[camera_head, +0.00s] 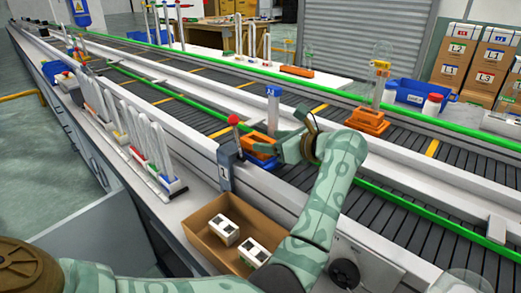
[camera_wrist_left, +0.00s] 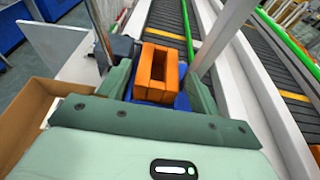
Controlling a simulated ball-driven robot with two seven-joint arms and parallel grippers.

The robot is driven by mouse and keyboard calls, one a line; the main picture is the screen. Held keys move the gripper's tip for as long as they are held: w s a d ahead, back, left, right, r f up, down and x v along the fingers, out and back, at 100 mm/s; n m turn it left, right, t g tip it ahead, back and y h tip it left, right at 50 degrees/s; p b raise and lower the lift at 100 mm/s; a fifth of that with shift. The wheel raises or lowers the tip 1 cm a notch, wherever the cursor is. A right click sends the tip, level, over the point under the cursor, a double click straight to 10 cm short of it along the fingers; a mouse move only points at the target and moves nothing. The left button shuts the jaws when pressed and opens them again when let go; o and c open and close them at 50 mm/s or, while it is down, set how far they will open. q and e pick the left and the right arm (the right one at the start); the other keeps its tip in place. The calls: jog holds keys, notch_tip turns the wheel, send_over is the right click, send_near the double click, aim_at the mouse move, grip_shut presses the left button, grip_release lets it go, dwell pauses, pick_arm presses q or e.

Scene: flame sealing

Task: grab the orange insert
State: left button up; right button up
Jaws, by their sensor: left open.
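An orange insert (camera_head: 261,141), a block with a rectangular opening, sits on a blue base by the conveyor's near rail, beside a red-knobbed post. In the left wrist view the insert (camera_wrist_left: 158,72) lies between the two green fingers of my left gripper (camera_wrist_left: 160,88), its opening facing up. My left gripper (camera_head: 284,149) is open, with its fingers on either side of the insert; a gap shows on the right side, and contact on the left cannot be told. In the head view the gripper partly hides the insert. My right gripper is not in view.
A red-knobbed post (camera_head: 233,120) stands close left of the insert. Another orange block (camera_head: 368,121) is farther right on the conveyor. An open cardboard box (camera_head: 205,242) with white-and-black parts lies in front.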

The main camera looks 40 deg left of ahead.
pick_arm(q)
jog(key=x, duration=0.3)
jog(key=shift+f, duration=0.2)
jog(key=shift+d+r, duration=0.1)
jog(key=c, duration=0.8)
jog(key=shift+c, duration=0.2)
